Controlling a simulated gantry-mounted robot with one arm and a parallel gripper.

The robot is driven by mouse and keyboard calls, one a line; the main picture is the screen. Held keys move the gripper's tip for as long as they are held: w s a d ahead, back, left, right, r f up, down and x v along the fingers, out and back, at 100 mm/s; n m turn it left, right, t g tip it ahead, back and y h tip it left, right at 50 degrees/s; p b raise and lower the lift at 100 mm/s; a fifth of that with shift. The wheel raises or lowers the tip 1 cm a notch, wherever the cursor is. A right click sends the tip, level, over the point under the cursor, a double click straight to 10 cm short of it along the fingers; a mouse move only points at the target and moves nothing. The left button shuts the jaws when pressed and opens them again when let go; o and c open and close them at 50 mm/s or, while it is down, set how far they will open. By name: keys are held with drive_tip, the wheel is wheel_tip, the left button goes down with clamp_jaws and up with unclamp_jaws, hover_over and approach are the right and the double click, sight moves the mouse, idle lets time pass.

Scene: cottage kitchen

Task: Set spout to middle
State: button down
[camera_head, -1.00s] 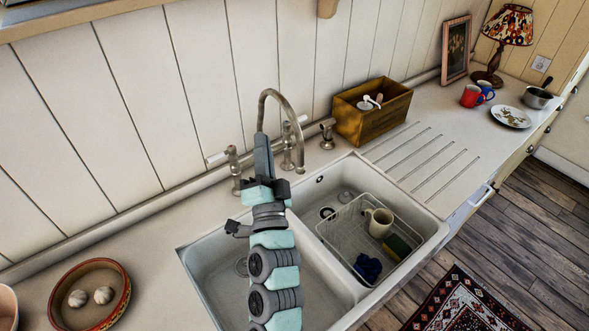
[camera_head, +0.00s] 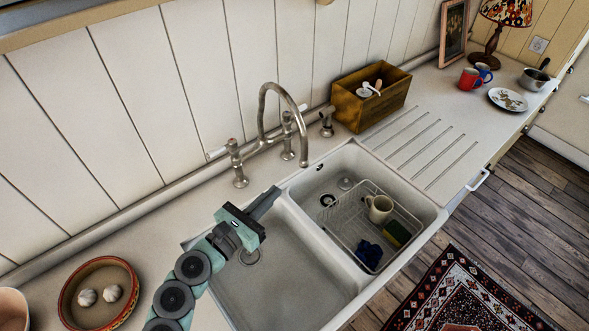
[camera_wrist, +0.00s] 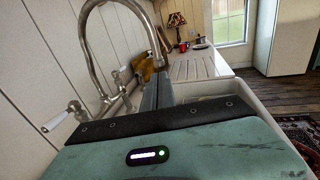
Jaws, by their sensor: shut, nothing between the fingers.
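The faucet's curved metal spout (camera_head: 268,92) rises behind the double sink and arcs toward the right of the picture. Its outlet end hangs near the back of the sink, around the divider; its exact position over the basins is hard to tell. It also fills the upper left of the wrist view (camera_wrist: 86,50). My gripper (camera_head: 276,192) is shut and empty, in front of and below the spout, near the back of the left basin. It appears apart from the spout. In the wrist view its long fingers (camera_wrist: 150,93) point away, to the right of the spout's riser.
Two tap handles (camera_head: 235,155) flank the spout, with a small metal fitting (camera_head: 327,122) to the right. A bowl (camera_head: 66,300) sits front left.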

sight(301, 165)
drive_tip(key=p+x, duration=0.1)
drive_tip(key=x, duration=0.7)
drive_tip(key=shift+r+p, duration=0.15)
drive_tip(key=shift+p, duration=0.2)
drive_tip(key=shift+w+d, duration=0.45)
drive_tip(key=shift+w, duration=0.1)
drive_tip(key=shift+w+a+f, duration=0.1)
drive_tip(key=shift+f, duration=0.15)
